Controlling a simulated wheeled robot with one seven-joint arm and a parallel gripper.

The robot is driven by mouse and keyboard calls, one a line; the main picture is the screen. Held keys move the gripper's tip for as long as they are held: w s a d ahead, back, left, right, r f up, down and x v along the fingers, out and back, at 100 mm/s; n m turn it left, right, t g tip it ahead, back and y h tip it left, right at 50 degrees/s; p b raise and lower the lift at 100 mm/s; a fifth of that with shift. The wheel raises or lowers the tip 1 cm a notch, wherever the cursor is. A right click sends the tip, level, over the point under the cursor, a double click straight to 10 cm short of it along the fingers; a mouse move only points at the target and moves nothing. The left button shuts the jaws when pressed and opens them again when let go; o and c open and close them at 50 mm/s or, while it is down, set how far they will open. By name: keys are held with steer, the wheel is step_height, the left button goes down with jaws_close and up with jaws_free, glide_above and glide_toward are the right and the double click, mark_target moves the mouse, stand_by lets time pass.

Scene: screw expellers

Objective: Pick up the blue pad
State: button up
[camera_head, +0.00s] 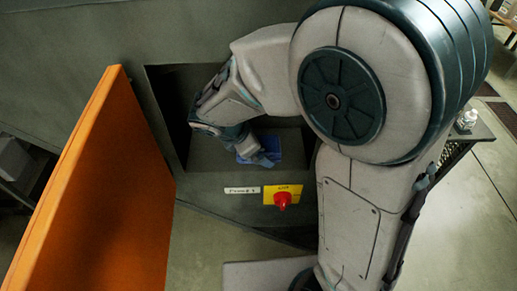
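The blue pad (246,148) lies inside a dark recessed compartment (166,94) in the grey machine, on its floor. My gripper (266,160) reaches down into the compartment, at the right front part of the pad. It overlaps the pad in this view; I cannot tell whether it touches it. The fingers are small and dark, and whether they are open or shut does not show. My arm covers the right side of the compartment.
An orange door panel (105,190) stands open at the left. Below the compartment are a white label (242,190) and a red knob on a yellow plate (283,198). A mesh-sided table (466,135) holding a clear bottle (467,118) stands at right. Open floor lies at far right.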

steer(key=shift+f, duration=0.1)
steer(key=c, duration=1.1)
